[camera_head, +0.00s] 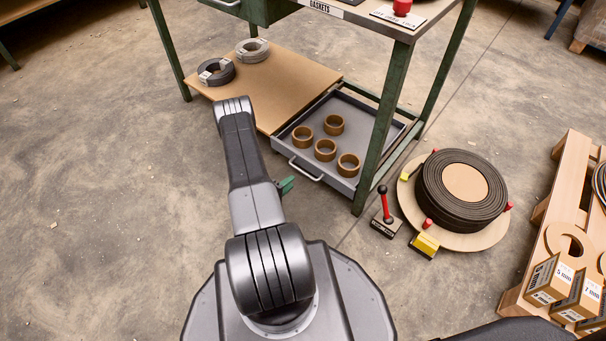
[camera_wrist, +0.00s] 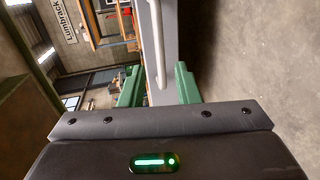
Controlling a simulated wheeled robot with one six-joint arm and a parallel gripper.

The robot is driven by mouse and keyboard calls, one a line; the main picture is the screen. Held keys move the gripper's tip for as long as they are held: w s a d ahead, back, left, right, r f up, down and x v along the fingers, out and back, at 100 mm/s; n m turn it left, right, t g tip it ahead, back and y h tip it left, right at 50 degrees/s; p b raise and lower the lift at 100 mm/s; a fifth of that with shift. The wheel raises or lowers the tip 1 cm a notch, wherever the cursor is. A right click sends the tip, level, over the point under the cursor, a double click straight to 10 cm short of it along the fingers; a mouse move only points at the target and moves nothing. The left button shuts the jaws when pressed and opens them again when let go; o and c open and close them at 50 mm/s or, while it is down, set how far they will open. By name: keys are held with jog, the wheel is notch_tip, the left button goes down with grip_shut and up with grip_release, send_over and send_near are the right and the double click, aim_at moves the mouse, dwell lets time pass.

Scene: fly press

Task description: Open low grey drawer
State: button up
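The low grey drawer (camera_head: 365,122) sits under the green-legged workbench, right of a brown board. Its top is uncovered and several brown rings (camera_head: 325,150) lie inside. Its pale bar handle (camera_head: 306,170) is on the near front face. The handle (camera_wrist: 154,40) also shows in the wrist view, running down the grey drawer front (camera_wrist: 172,35). My gripper (camera_wrist: 158,76) has its two green fingers apart, with the handle's lower end in the gap between them. I cannot tell whether they touch it. In the head view a green finger (camera_head: 287,185) shows just short of the handle; my arm hides the rest.
Two coils (camera_head: 216,71) lie on the brown board (camera_head: 285,82). The bench leg (camera_head: 378,135) stands close right of the drawer. The floor left of my arm is clear.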

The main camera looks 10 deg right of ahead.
aim_at(303, 171)
jog(key=b+x, duration=0.3)
jog(key=x, duration=0.6)
jog(key=shift+w+d, duration=0.1)
grip_shut()
